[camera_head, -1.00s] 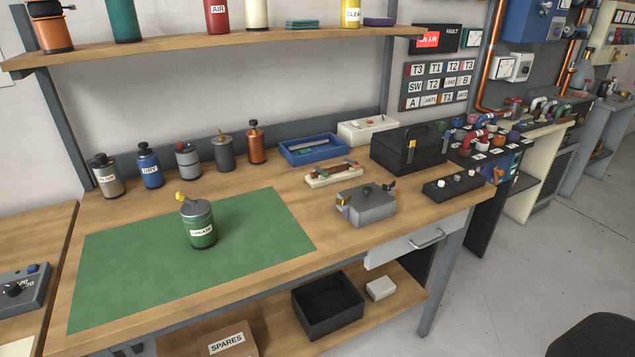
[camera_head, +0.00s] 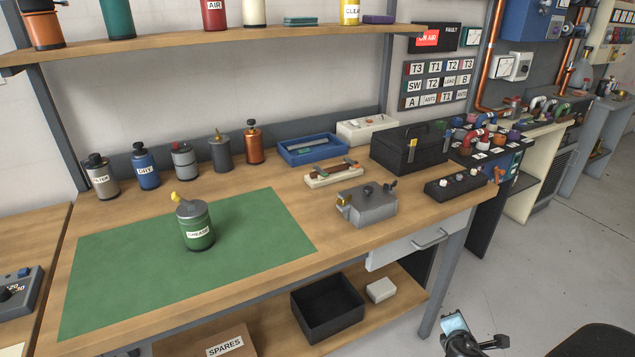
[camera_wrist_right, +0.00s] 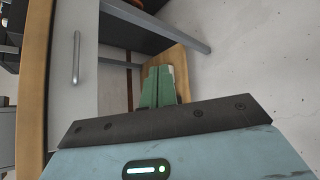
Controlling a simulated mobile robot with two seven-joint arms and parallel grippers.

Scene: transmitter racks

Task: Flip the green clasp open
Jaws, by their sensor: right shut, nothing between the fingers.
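I cannot make out a clasp that is clearly green. A grey metal box (camera_head: 368,206) on the bench has a small yellow-gold fitting (camera_head: 344,199) on its left end and dark fittings on top. The black case (camera_head: 407,152) behind it has a yellow catch (camera_head: 411,146) on its front and looks closed. My right gripper (camera_wrist_right: 158,70) shows in the right wrist view with its green fingers together, empty, in front of the bench and its drawer. Part of my right arm shows at the bottom right of the head view. My left gripper is not in view.
A green can (camera_head: 196,228) with a yellow nozzle stands on the green mat (camera_head: 120,275). A black block with knobs (camera_head: 455,185) sits at the bench's right front. The drawer (camera_head: 418,241) is shut below. Open floor lies right of the bench.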

